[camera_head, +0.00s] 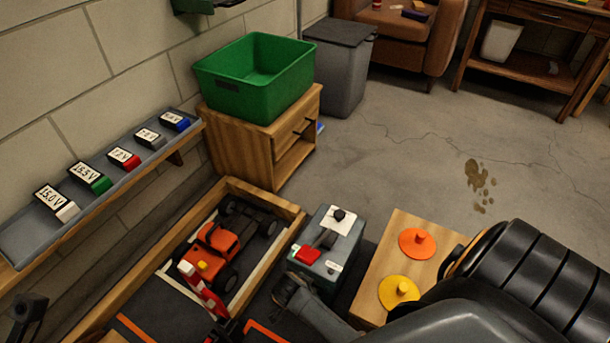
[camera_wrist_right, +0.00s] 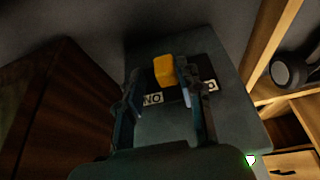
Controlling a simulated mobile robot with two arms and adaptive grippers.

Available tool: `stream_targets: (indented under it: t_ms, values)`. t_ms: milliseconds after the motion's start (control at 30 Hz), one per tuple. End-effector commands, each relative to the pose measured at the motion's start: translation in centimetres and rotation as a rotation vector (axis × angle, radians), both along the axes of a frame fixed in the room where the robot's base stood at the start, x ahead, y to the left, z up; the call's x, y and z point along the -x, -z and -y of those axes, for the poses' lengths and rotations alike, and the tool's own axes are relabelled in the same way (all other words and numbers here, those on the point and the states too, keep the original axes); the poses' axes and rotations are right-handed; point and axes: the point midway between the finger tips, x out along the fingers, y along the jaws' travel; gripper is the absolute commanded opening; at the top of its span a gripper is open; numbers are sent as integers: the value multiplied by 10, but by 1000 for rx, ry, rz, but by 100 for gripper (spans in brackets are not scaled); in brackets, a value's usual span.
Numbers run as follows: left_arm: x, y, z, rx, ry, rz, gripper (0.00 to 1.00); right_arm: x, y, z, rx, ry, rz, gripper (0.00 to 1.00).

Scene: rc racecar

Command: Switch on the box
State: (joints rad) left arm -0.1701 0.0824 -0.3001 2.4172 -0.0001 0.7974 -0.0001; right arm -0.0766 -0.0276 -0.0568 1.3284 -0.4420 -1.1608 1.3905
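The grey box (camera_head: 343,253) stands on the floor beside the wooden car frame in the head view. It has a black knob, a red part and white labels on top. In the right wrist view, the box (camera_wrist_right: 238,112) carries a yellow switch block (camera_wrist_right: 164,70) on a dark strip with white lettering, partly hidden by my fingers. My right gripper (camera_wrist_right: 160,78) is open, with its fingers on either side of the yellow block and a gap on the left. In the head view my right gripper (camera_head: 287,290) is low by the box's near side. A dark part at bottom left may belong to my left arm.
An orange and black RC car (camera_head: 213,250) sits in the wooden frame left of the box. A wooden block (camera_head: 375,285) with orange and yellow discs is close on the right. A green bin (camera_head: 252,98) rests on a cabinet. A wall shelf (camera_head: 25,235) holds voltage-labelled blocks.

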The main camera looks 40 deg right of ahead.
Motion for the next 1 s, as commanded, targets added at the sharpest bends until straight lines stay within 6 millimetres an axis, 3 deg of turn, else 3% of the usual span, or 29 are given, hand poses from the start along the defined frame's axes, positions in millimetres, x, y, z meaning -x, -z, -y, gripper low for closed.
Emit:
stream_targets:
  t_ms: [467, 1000]
  values:
    - [0, 0, 0, -1, 0, 0, 35, -1, -10, -6, -4, -3, 8, 45]
    - [0, 0, 0, -1, 0, 0, 35, 14, -97, -38, -3, 0, 5, 45]
